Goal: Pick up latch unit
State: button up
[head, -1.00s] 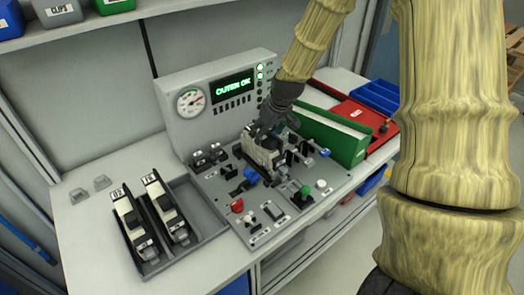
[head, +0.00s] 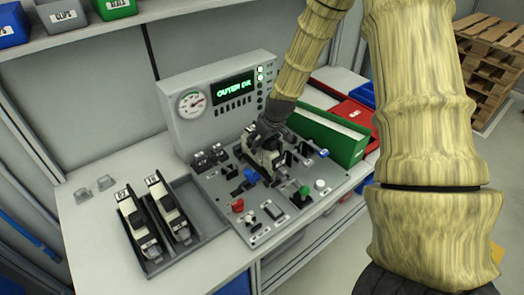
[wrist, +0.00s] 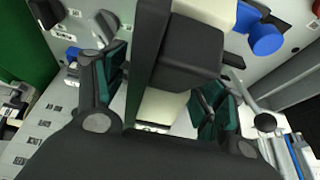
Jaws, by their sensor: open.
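A latch unit (head: 264,158), cream with a black block, sits in the fixture on the control panel. My gripper (head: 268,143) is over it from above and hides part of it in the head view. In the wrist view the latch unit (wrist: 183,55) lies between my two open fingers (wrist: 160,100), which have teal pads. I cannot tell whether either pad touches it. Two similar latch units, one at the left (head: 137,224) and one at the right (head: 168,210), lie in the grey tray (head: 208,218) left of the panel.
The panel (head: 238,203) carries raised knobs and clamps close around the fixture, including a blue part (wrist: 262,35). A green bin (head: 330,135) and a red tray (head: 345,112) are to the right.

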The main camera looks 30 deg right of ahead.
jog(key=shift+w+f, duration=0.1)
jog(key=shift+f, duration=0.15)
grip_shut()
jog(key=shift+r, duration=0.1)
dwell(0.3)
notch_tip(320, 180, up, 10)
jog(key=b, duration=0.3)
notch_tip(320, 180, up, 8)
jog(key=p, duration=0.5)
jog(key=shift+p, duration=0.4)
